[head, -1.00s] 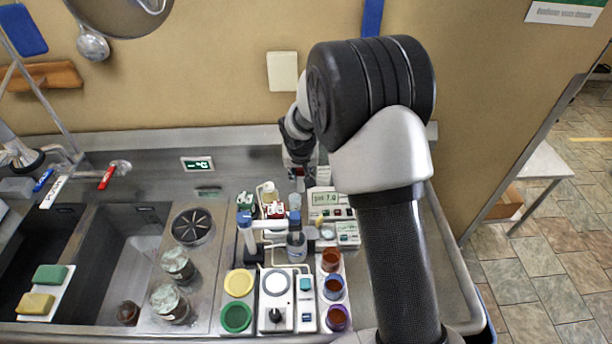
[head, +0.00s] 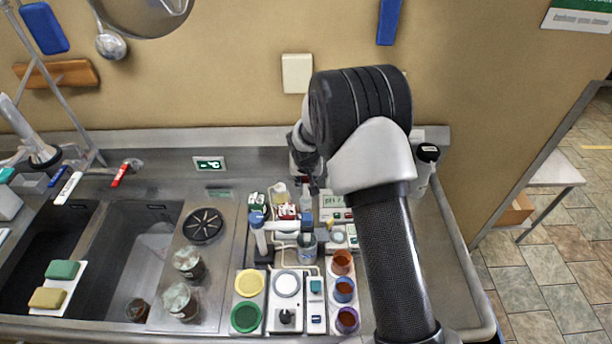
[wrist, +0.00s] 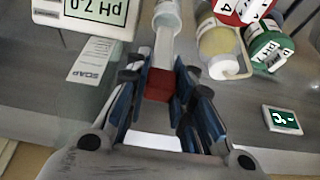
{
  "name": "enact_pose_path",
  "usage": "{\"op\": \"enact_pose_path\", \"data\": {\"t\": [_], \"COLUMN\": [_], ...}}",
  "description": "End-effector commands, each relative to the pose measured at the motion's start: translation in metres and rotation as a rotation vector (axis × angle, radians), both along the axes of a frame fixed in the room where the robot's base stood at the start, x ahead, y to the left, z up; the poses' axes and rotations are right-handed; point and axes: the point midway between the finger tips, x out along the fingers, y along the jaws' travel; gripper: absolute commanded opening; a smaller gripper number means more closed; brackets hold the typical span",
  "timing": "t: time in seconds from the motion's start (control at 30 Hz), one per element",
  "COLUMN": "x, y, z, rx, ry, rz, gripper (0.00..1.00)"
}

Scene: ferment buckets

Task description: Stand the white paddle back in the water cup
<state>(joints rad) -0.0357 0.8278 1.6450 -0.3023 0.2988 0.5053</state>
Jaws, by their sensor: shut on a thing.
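My gripper (head: 308,180) points down over the back of the bench. In the wrist view its blue-padded fingers (wrist: 160,84) are shut on a red block, which looks like the grip of the white paddle (wrist: 164,50). The pale shaft runs on from the red part, away from the palm. In the head view a pale upright piece below the fingers looks like the same paddle (head: 305,203). The water cup (head: 307,246), clear with bluish contents, stands in front of and below it. I cannot tell whether the paddle's lower end is inside the cup.
A pH meter (wrist: 95,10) stands beside the paddle, with bottles (wrist: 215,45) on its other side. A blue-topped stand (head: 262,240) is left of the cup. Coloured jars (head: 344,290) and a stirrer (head: 286,285) stand in front. A black-capped bottle (head: 426,165) stands right of my arm.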

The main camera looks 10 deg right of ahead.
Motion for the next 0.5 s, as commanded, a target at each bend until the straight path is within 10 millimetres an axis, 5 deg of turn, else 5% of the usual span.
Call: {"op": "enact_pose_path", "data": {"t": [0.5], "x": [0.000], "y": [0.000], "z": [-0.052], "rx": [-0.001], "ry": [-0.001], "rz": [0.001], "gripper": [0.04]}}
